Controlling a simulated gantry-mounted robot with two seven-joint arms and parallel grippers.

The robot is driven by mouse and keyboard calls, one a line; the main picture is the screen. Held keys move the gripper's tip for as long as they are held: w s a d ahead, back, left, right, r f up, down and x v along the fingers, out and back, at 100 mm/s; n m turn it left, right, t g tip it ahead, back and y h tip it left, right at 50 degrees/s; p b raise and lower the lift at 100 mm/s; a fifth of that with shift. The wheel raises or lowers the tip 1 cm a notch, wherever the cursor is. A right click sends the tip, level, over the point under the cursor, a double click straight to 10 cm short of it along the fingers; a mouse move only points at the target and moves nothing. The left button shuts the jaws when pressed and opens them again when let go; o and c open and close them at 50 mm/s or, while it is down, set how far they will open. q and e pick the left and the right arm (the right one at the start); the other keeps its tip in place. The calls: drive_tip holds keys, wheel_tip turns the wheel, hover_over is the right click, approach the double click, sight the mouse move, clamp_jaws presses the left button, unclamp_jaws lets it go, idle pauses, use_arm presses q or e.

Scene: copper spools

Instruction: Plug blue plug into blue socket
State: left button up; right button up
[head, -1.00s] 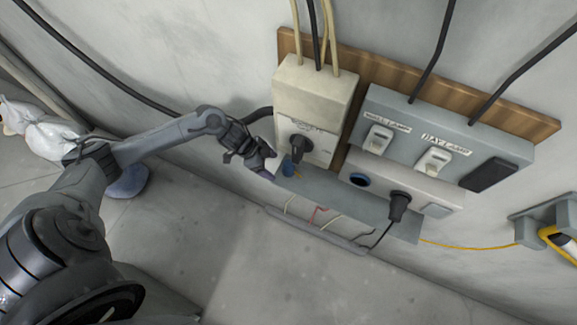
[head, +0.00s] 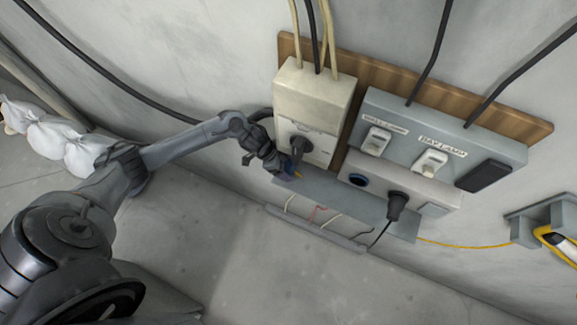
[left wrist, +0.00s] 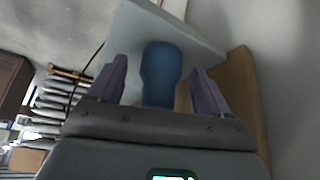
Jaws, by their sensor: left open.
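The blue plug (left wrist: 160,72) stands between the two fingers of my left gripper (left wrist: 158,80) in the left wrist view, with a gap on each side. In the head view my left gripper (head: 284,172) is at the left end of the grey shelf (head: 330,197), and the blue plug (head: 289,166) is mostly hidden behind it. The left gripper is open. The blue socket (head: 358,180), a dark round opening with a blue rim, is in the pale socket strip to the right, apart from the gripper. My right gripper is not in view.
A beige box (head: 312,105) with a black knob (head: 299,147) is close above my left gripper. A black plug (head: 396,205) sits in the strip right of the blue socket, its cord hanging down. A grey switch panel (head: 400,125) is above. A yellow-handled tool (head: 557,240) hangs far right.

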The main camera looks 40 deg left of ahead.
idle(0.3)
use_arm(q)
drive_tip(key=c, duration=1.1)
drive_tip(key=shift+o, duration=0.2)
drive_tip(key=shift+r, duration=0.1)
drive_tip(key=shift+w+r+b, duration=0.1)
drive_tip(key=shift+b, duration=0.25)
drive_tip(key=s+a+b, duration=0.2)
drive_tip(key=s+a, duration=0.9)
drive_tip(key=a, duration=0.3)
drive_tip(key=shift+s, duration=0.3)
drive_tip(key=shift+r, duration=0.1)
drive_tip(key=shift+d, duration=0.1)
